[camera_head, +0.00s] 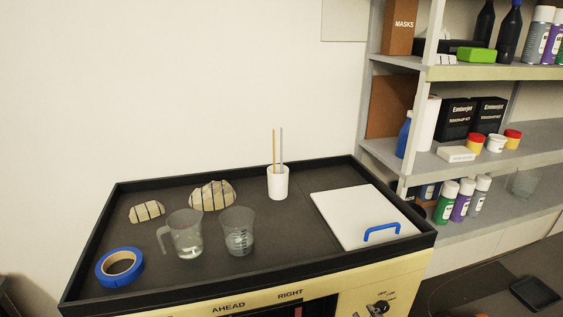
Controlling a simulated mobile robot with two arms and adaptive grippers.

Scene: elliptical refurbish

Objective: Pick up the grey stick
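The grey stick (281,147) stands nearly upright in a white cup (278,184) on the black tray top of a cart. Its lower end is hidden inside the cup. A yellowish-tan stick (274,150) stands beside it in the same cup, to its left. Neither of my grippers is in the head view.
The cart top (290,235) has a raised black rim. Left of the cup are a clear jug (185,235), a clear beaker (239,232), blue tape (119,267) and two striped tan pieces (212,195). A white board (350,215) with a blue handle lies right; stocked shelves (465,72) stand beyond.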

